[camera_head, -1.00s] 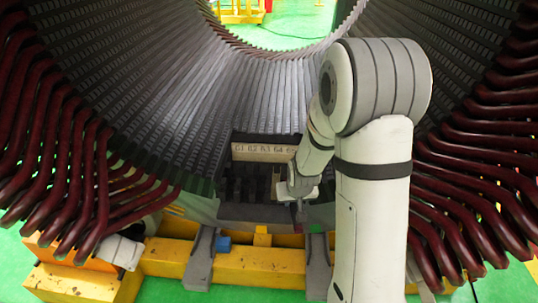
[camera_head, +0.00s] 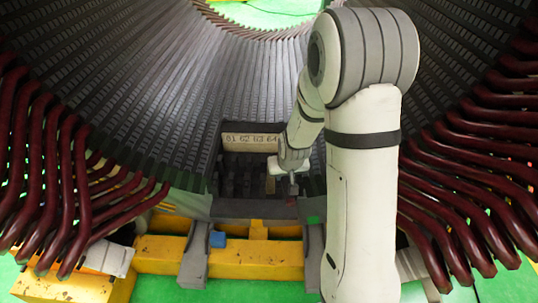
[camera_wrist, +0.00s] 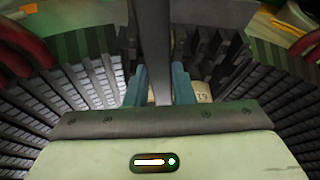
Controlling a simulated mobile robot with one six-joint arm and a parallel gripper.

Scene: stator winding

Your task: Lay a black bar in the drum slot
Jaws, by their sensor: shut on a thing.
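My gripper (camera_wrist: 160,88) has two teal fingers, closed on a long dark bar (camera_wrist: 152,40) in the wrist view. The bar runs away from the palm between the fingers to the top edge of the picture. In the head view my gripper (camera_head: 292,182) is low in the drum, just right of the numbered plate (camera_head: 252,140). I cannot make out the bar there. The drum (camera_head: 130,85) has many dark slots along its inner wall. In the wrist view slotted walls (camera_wrist: 95,85) lie on both sides of the bar. Whether the bar touches a slot cannot be told.
Dark red bent coils (camera_head: 60,200) stick out at the left, and more coils (camera_head: 460,200) at the right. Green floor shows in front.

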